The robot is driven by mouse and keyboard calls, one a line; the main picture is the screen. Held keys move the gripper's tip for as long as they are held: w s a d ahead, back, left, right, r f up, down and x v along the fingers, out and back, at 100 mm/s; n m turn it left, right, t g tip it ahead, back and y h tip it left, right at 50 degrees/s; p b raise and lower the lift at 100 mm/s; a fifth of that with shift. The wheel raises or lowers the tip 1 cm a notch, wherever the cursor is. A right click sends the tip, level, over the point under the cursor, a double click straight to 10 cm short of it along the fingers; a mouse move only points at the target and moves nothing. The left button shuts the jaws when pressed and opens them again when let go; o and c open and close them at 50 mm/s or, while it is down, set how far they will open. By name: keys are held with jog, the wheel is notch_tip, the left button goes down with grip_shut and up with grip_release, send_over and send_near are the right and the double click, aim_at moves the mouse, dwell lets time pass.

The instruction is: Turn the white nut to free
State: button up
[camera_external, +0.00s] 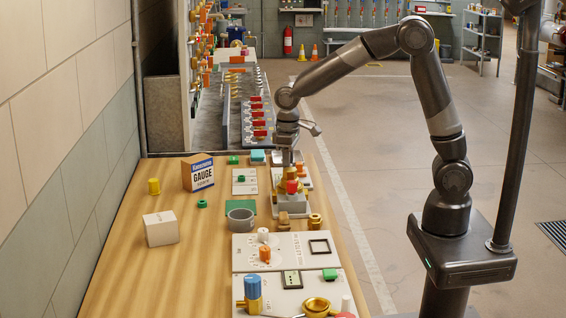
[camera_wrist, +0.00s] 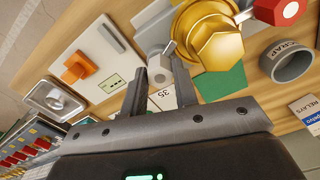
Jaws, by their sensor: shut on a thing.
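In the wrist view my gripper (camera_wrist: 157,62) has its two fingers on either side of a pale grey-white nut (camera_wrist: 159,72), shut on it. The nut sits close beside a large brass valve fitting (camera_wrist: 218,45) with a hexagonal face. In the external view my gripper (camera_external: 287,152) points down at the far part of the wooden bench, just behind the brass fitting (camera_external: 284,184). The nut cannot be made out there. Its turn angle is not clear.
A red knob (camera_wrist: 291,9) and a grey ring labelled SCRAP (camera_wrist: 288,61) lie near the fitting. An orange-handled plate (camera_wrist: 78,68) is at left.

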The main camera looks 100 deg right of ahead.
jog(key=n, duration=0.5)
jog(key=shift+n, duration=0.3)
jog(key=n, duration=0.4)
jog(key=shift+n, duration=0.3)
jog(key=o, duration=1)
notch_tip(320, 180, up, 11)
dwell(0.5)
